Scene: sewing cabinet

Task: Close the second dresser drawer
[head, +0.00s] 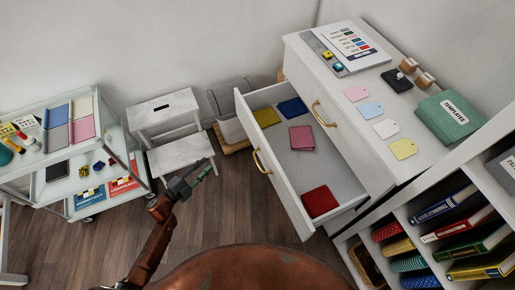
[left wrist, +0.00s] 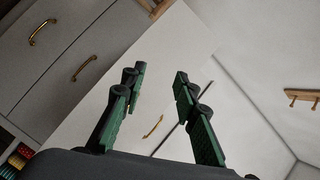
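The white dresser (head: 350,135) stands at the right in the head view. Its second drawer (head: 297,207) is pulled far out below the shut top drawer, with folded cloths inside. The open drawer's brass handle (head: 262,162) is on its front panel, facing left. My left gripper (head: 200,177) is left of that panel, apart from it and touching nothing. In the left wrist view the gripper (left wrist: 163,90) is open and empty, with a pale panel and a brass handle (left wrist: 153,126) beyond the fingers. My right gripper is in neither view.
A glass-shelved cart (head: 75,165) and a white step stool (head: 180,153) stand at the left. A bookshelf (head: 440,215) adjoins the dresser at the lower right. The wood floor (head: 235,220) before the drawer is clear.

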